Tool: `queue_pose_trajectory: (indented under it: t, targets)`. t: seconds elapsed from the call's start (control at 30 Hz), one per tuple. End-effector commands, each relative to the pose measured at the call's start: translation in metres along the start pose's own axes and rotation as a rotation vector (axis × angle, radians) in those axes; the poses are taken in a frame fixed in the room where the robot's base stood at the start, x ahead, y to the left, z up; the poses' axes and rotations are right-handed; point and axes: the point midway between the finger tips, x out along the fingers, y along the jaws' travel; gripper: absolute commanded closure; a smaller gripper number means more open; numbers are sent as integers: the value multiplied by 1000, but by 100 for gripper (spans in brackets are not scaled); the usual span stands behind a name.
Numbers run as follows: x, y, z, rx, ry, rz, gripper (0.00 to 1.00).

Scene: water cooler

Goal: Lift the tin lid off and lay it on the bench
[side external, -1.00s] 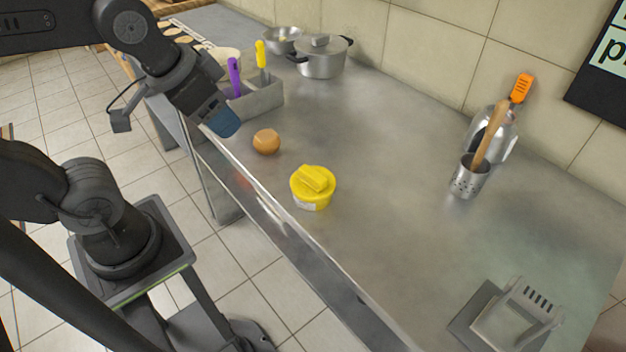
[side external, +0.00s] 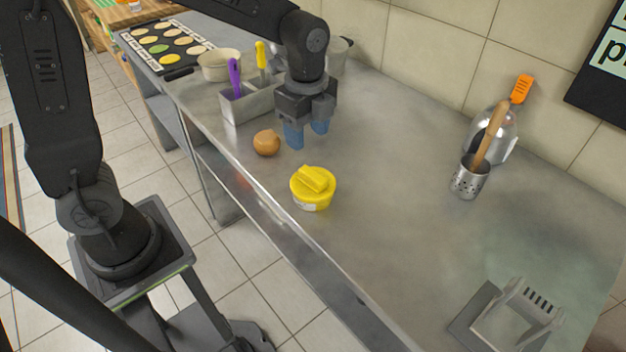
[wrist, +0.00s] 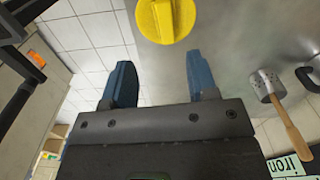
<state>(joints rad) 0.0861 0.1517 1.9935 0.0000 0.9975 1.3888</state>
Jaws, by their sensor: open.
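A small tub (side external: 311,203) with a white label stands on the steel bench (side external: 390,215) near its front edge. Its yellow lid (side external: 314,182) has a raised bar grip across the top and sits on the tub. In the wrist view the lid (wrist: 166,16) shows at the top, beyond my fingertips and partly cut off by the frame. My gripper (side external: 307,138) is open and empty, with blue fingers pointing down. It is above the bench, behind the tub in the side view. In the wrist view my gripper (wrist: 160,75) has a wide gap between its fingers.
A brown round object (side external: 267,143) lies close to my gripper. A grey caddy (side external: 250,106) with purple and yellow handles stands behind it. A perforated holder (side external: 469,181) with a wooden-handled utensil stands right. Bare bench lies right of the tub.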

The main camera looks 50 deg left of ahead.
Motion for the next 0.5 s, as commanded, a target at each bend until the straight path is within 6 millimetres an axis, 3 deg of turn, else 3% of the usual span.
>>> queue_pose_trajectory:
  t: [0.2, 0.5]
  targets:
    - [40, 0, 0, -2, -1, 4, 47]
    - [63, -2, -1, -3, 0, 2, 47]
